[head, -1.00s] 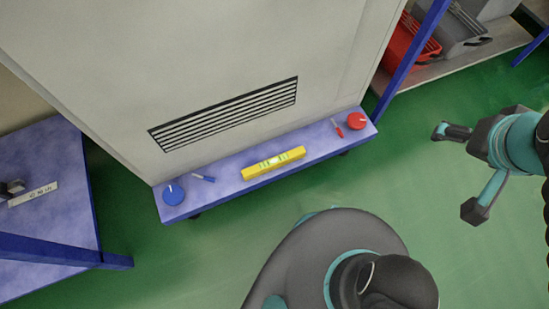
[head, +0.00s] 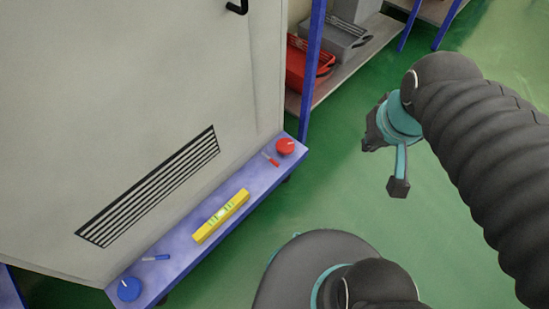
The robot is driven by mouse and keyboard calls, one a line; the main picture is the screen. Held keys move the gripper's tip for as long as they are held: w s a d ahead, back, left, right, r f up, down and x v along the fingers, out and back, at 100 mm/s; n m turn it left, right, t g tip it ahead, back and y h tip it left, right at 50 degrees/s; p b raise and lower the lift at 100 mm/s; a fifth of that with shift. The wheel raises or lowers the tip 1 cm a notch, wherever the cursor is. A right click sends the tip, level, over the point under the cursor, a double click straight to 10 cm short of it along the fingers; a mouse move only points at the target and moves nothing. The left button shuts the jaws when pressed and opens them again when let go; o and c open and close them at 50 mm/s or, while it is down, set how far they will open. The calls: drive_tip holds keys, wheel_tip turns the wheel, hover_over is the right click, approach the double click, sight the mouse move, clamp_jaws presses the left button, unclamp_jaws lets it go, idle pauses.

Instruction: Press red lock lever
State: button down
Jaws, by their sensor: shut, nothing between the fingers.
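The red lock lever (head: 271,160) is a small, thin red handle on the blue ledge (head: 172,244) at the foot of the grey cabinet. It lies just left of a round red knob (head: 285,146) with a white mark, near the ledge's right end. My gripper (head: 384,166) is black and teal. It hangs over the green floor to the right of the lever, clear of it and of the ledge. It is shut and empty.
A yellow spirit level (head: 221,216) lies mid-ledge. A blue lever (head: 156,258) and blue round knob (head: 129,289) are at its left end. A blue post (head: 313,70) and a shelf with red (head: 303,65) and grey bins stand behind. Green floor is free around my gripper.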

drive_tip(key=w+a+f+g+b, duration=0.2)
drive_tip(key=w+a+f, duration=0.1)
drive_tip(key=w+f, duration=0.3)
drive_tip(key=w+a+f+g+b, duration=0.2)
drive_tip(key=w+a+f, duration=0.15)
drive_tip(key=f, duration=0.45)
drive_tip(key=m+g+y+b, duration=0.1)
drive_tip(key=m+g+b, duration=0.1)
drive_tip(key=m, duration=0.5)
approach(270, 159)
drive_tip(key=w+d+r, duration=0.1)
drive_tip(key=d+r, duration=0.1)
drive_tip(key=d, duration=0.2)
drive_tip(key=shift+w+a+f+m, duration=0.1)
drive_tip(key=shift+w+a+m, duration=0.05)
drive_tip(key=shift+m, duration=0.45)
drive_tip(key=f, duration=0.3)
drive_tip(key=s+a+f+b, duration=0.1)
drive_tip(key=f, duration=0.2)
drive_tip(key=s+f, duration=0.1)
drive_tip(key=f, duration=0.2)
drive_tip(key=shift+a+f+b, duration=0.2)
drive_tip(key=shift+f+b, duration=0.15)
drive_tip(key=shift+f, duration=0.05)
